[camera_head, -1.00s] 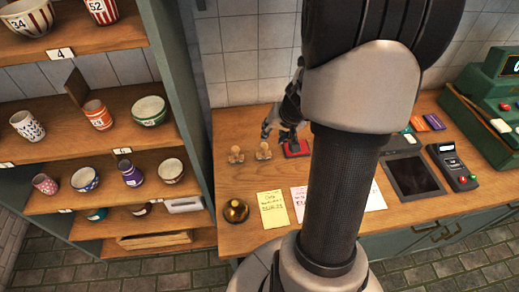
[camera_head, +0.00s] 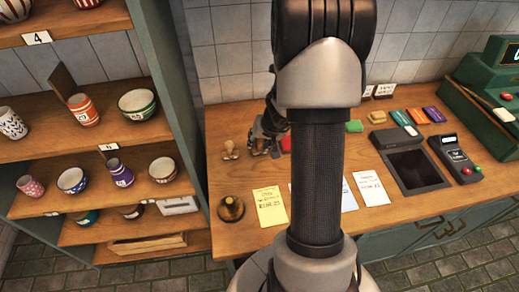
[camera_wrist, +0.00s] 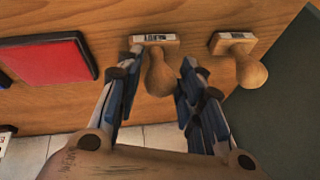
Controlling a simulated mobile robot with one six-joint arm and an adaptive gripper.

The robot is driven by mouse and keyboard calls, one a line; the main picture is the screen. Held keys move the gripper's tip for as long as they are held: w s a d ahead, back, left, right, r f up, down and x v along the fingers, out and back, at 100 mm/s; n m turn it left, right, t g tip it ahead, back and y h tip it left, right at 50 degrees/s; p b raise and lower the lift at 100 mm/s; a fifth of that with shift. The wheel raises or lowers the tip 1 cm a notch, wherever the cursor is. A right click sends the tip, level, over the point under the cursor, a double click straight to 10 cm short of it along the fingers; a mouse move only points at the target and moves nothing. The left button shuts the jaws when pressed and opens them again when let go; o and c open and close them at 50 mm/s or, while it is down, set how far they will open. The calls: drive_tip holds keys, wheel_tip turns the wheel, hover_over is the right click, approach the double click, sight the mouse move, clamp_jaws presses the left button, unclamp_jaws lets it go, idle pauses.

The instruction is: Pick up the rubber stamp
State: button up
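Two wooden rubber stamps stand on the wooden counter (camera_head: 350,228). The near one to my gripper shows its round handle (camera_wrist: 159,76) and labelled base in the wrist view. The other stamp (camera_wrist: 248,66) is to its right there, and in the head view it (camera_head: 230,150) is on the left. My gripper (camera_wrist: 163,68) is open, with its fingers on either side of the first stamp's handle. Whether they touch it I cannot tell. In the head view my gripper (camera_head: 262,142) largely hides that stamp.
A red ink pad (camera_wrist: 48,62) lies beside the first stamp. A card terminal (camera_head: 454,155) is at right. A shelf of cups (camera_head: 75,155) stands at left. My arm hides the counter's middle.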

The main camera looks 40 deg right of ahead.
drive_tip(key=c, duration=0.8)
drive_tip(key=shift+r, duration=0.1)
wheel_tip(320, 180, up, 20)
drive_tip(key=p, duration=1.2)
drive_tip(key=o, duration=0.4)
drive_tip(key=shift+c, duration=1.2)
